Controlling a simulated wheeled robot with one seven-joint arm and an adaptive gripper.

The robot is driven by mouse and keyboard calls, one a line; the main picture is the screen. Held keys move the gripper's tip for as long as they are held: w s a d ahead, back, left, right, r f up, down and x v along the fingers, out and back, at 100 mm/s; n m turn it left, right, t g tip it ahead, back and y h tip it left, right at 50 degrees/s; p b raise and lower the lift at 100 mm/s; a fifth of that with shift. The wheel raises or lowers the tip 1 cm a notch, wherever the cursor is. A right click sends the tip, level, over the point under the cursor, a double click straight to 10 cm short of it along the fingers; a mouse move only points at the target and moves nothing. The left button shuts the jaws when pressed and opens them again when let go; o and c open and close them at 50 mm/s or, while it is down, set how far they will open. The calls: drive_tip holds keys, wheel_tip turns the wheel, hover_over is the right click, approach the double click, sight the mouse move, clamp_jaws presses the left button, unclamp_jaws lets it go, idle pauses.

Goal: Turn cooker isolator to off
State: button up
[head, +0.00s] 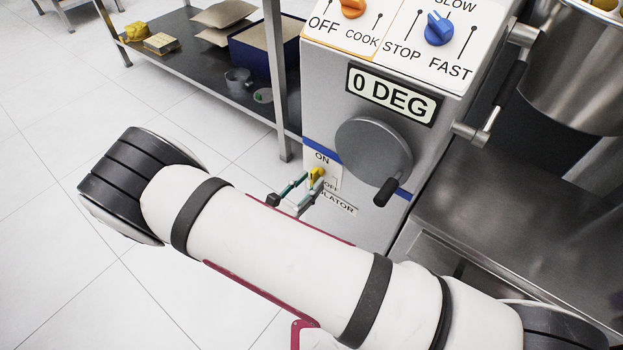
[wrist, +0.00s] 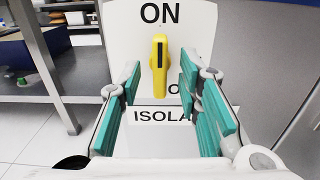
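The cooker isolator is a yellow lever (wrist: 159,66) on a white plate (wrist: 185,20) marked ON at the top, with an ISOLATOR label below, partly hidden. The lever stands upright, in line with the ON mark. In the head view the yellow lever (head: 316,175) shows low on the mixer's grey front, and my arm covers part of the label. My gripper (wrist: 158,92) is open, its teal-padded fingers apart on the left and right of the lever with clear gaps. I cannot tell how far the fingertips are from the plate.
Above the isolator are a round grey handwheel (head: 374,152) with a dark handle, a "0 DEG" display (head: 392,94), an orange knob (head: 352,8) and a blue knob (head: 439,29). A metal shelf (head: 190,60) with boxes stands behind left. The steel bowl (head: 580,75) is at right.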

clamp_jaws()
drive_tip(key=shift+m+b, duration=0.55)
drive_tip(key=shift+m, duration=1.75)
drive_tip(key=m+b, duration=0.1)
drive_tip(key=m, duration=0.2)
drive_tip(key=shift+m, duration=0.8)
drive_tip(key=shift+b, duration=0.3)
